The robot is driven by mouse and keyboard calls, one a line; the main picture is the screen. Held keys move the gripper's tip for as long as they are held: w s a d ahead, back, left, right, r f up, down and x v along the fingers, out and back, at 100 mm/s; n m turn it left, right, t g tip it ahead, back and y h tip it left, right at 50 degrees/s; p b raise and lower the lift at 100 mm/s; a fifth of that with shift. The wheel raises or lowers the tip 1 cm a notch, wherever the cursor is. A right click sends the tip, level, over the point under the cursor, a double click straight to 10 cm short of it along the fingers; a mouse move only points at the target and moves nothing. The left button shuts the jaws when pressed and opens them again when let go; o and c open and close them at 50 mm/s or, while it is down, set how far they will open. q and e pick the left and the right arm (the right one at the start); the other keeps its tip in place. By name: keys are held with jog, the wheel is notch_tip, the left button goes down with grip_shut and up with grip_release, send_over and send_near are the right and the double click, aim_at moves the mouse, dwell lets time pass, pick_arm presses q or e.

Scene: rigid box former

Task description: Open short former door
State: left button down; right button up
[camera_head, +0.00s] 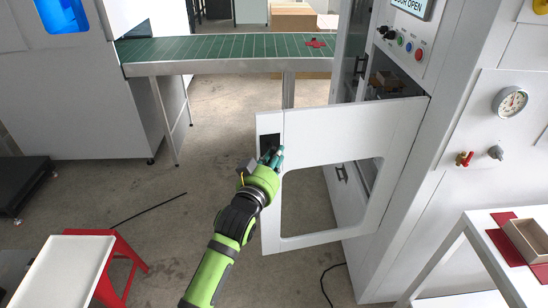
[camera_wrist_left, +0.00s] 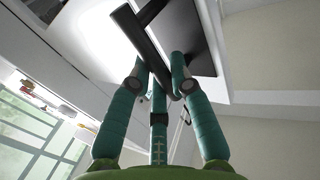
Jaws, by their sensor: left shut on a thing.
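The short former door (camera_head: 345,128) is a white panel with a rounded window opening. It stands swung out from the machine (camera_head: 455,110), with its hinge side at the right. A dark handle plate (camera_head: 268,141) is on its free edge at the left. My left gripper (camera_head: 272,157) is at this handle plate. In the left wrist view, the fingers (camera_wrist_left: 155,75) close around a dark bar handle (camera_wrist_left: 143,38) on the white door. The fingertips are partly hidden by the bar. My right gripper is not in view.
A green conveyor (camera_head: 225,47) with a red piece (camera_head: 316,43) runs behind the door. A control panel (camera_head: 405,45) is above the door, under a sign reading "OPEN". A red stool-like frame (camera_head: 122,255) stands at lower left. A white table (camera_head: 490,250) stands at lower right.

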pick_arm(q)
jog(key=shift+d+r, duration=0.15)
jog(key=shift+r, duration=0.1)
jog(key=c, duration=1.1)
grip_release()
jog(key=shift+d, duration=0.2)
jog(key=shift+a, duration=0.2)
jog(key=v, duration=1.2)
jog(key=shift+f, duration=0.15)
